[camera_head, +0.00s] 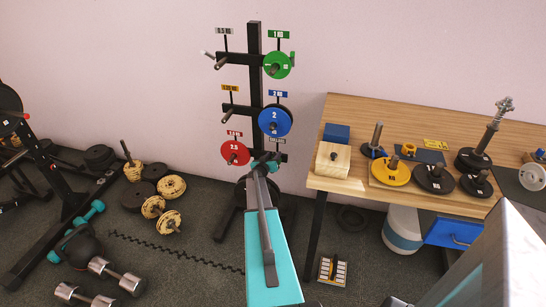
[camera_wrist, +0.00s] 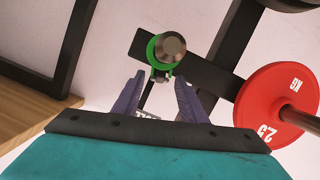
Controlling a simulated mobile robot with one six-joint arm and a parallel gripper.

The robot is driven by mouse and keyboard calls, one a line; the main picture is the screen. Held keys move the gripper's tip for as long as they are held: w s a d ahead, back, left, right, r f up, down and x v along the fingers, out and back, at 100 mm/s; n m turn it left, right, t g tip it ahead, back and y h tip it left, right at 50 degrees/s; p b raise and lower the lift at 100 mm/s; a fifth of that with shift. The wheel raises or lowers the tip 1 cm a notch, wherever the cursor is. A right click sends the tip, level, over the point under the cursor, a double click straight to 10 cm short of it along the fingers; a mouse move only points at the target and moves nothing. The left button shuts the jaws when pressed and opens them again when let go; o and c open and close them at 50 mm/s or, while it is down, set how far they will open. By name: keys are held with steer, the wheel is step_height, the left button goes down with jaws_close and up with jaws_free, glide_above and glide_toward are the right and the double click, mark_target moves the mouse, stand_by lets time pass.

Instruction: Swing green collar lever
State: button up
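In the wrist view, a green collar (camera_wrist: 154,50) sits around a grey rod end on a black arm of the rack. A thin dark and green piece hangs below it between my fingers; I cannot tell if it is the lever. My gripper (camera_wrist: 159,85) has its two purple fingers apart, with the tips just below the collar. I see no clear contact. In the head view my gripper (camera_head: 266,160) is in front of the rack's lower right arm, and the collar cannot be made out there.
The black rack (camera_head: 255,40) carries a green plate (camera_head: 278,65), a blue plate (camera_head: 275,121) and a red plate (camera_head: 235,152), which is close beside my gripper. A wooden table (camera_head: 345,112) with discs stands right. Dumbbells and loose plates lie on the floor left.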

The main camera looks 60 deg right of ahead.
steer(key=shift+a, duration=0.1)
stand_by(0.3)
steer(key=shift+b+v, duration=0.65)
steer(key=shift+v, duration=6.2)
steer(key=shift+c, duration=0.3)
